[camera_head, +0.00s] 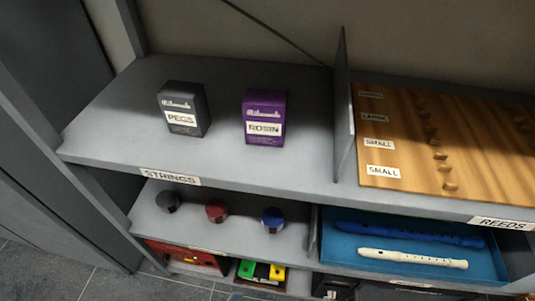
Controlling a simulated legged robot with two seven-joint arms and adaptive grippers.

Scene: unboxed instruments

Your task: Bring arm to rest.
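Neither of my grippers shows in the head view, and no part of my arms can be made out. The view holds a grey shelf unit (255,170) with instrument accessories. A dark grey box marked PEGS (182,110) stands upright on the top shelf at the left. A purple box marked ROSIN (264,117) stands upright to its right, apart from it.
A divider (344,110) separates the boxes from a wooden board (450,130) with small pieces. Below, several round tins (216,210) stand beside a blue tray (350,252) holding a blue and a white recorder (413,258). The top shelf's front is clear.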

